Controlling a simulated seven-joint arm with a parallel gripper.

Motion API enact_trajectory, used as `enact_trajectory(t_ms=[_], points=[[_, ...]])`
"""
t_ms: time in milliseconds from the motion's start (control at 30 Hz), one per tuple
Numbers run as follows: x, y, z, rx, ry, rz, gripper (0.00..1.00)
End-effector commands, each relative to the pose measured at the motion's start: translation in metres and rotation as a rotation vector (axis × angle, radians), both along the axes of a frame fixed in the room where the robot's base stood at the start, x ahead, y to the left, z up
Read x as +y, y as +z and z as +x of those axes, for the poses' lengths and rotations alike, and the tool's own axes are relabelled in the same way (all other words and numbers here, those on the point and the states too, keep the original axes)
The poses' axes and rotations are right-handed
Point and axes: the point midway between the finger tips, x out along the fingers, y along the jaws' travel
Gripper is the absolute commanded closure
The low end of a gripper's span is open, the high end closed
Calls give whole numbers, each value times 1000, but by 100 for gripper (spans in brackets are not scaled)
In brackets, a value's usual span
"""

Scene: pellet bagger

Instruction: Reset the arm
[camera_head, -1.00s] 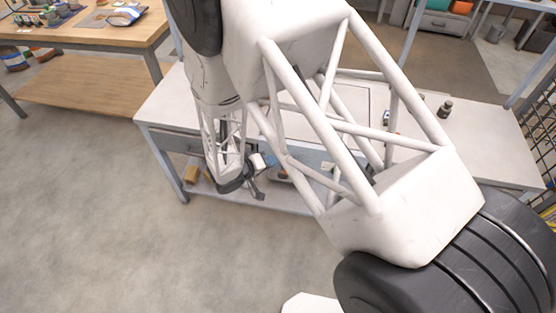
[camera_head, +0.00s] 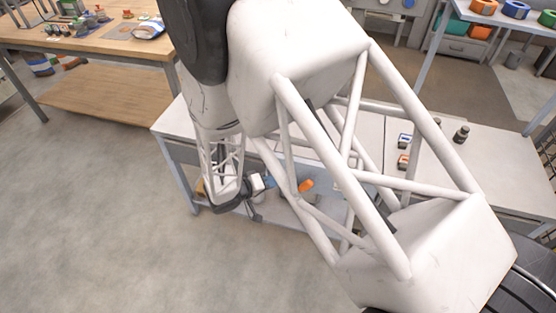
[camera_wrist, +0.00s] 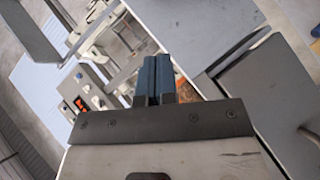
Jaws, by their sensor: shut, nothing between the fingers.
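My gripper (camera_head: 254,211) hangs at the end of my white arm, in front of the near edge of the white-topped workbench (camera_head: 500,180). In the wrist view my gripper (camera_wrist: 153,72) shows two dark fingers side by side, closed together with nothing between them. My arm's white truss link crosses the middle of the head view and hides much of the bench top.
A wooden table (camera_head: 110,48) with a bag and small items stands at the back left. The bench's lower shelf (camera_head: 280,215) holds an orange item (camera_head: 305,186). A dark bottle (camera_head: 461,134) stands on the bench top.

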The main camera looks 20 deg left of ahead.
Motion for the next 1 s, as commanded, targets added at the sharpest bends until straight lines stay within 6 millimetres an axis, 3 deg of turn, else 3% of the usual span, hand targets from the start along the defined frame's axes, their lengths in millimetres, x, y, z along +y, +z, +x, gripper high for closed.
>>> enact_trajectory(t_ms=[267, 467, 667, 1000], points=[[-2, 2, 1, 2, -5, 1, 100], [-18, 22, 7, 28, -50, 2, 100], [-56, 64, 17, 93, -148, 14, 100], [-142, 147, 18, 254, -332, 85, 100]])
